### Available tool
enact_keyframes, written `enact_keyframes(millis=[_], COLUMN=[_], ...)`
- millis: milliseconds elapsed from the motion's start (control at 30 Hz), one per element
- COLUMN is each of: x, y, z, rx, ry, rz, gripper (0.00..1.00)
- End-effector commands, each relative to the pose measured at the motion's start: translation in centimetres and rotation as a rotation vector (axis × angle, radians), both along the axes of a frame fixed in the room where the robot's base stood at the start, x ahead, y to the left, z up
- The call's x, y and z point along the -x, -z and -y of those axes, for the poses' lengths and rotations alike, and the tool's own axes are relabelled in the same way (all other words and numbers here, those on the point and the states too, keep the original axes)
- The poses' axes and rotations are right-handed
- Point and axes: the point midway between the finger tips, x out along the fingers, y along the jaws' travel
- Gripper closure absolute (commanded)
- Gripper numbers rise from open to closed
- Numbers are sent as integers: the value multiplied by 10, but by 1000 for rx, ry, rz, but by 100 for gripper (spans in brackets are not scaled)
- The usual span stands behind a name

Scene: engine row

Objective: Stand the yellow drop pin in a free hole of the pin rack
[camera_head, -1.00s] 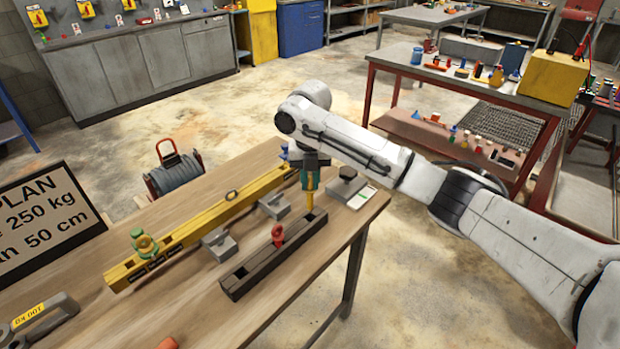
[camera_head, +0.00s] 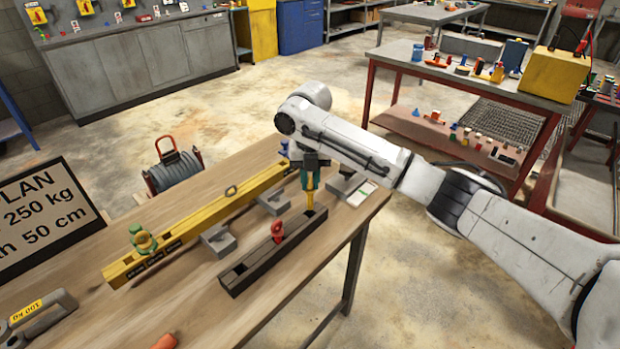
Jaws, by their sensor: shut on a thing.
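The yellow drop pin (camera_head: 310,199) hangs upright below my gripper (camera_head: 310,178). My gripper is shut on its upper part. The pin's lower end is at the far right end of the dark pin rack (camera_head: 252,272), over or in the end hole; I cannot tell how deep it sits. A red pin (camera_head: 278,230) stands in the rack near its middle. An open hole shows at the rack's near left end.
A yellow beam (camera_head: 195,226) lies behind the rack, with a green and yellow piece (camera_head: 143,240) at its near end. Grey blocks (camera_head: 218,241) sit between beam and rack.

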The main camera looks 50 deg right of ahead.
Motion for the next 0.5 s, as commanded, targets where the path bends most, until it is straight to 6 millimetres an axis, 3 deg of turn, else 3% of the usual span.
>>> enact_keyframes(millis=[500], x=[0], y=[13], z=[0], rx=[-1], ry=[0], rz=[0], gripper=[100])
